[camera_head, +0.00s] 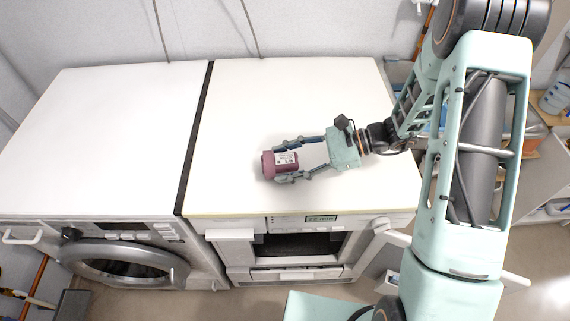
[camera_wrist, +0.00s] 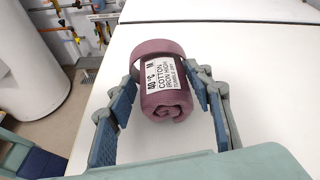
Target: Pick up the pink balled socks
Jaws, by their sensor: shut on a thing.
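The pink balled socks (camera_head: 281,163) are a dusky pink roll with a white label reading "40°C M COTTON". They are over the right white machine top, near its middle. My gripper (camera_head: 280,162) is shut on them, with one finger on each long side. In the wrist view the socks (camera_wrist: 166,85) sit between the two blue finger pads of my gripper (camera_wrist: 165,88), with the rolled end towards the camera. I cannot tell whether the socks touch the surface or hang just above it.
Two white machine tops stand side by side, the left one (camera_head: 110,130) and the right one (camera_head: 240,120), with a dark gap (camera_head: 198,135) between them. Both are otherwise bare. A washer door (camera_head: 125,264) is at the front left. A wall runs along the back.

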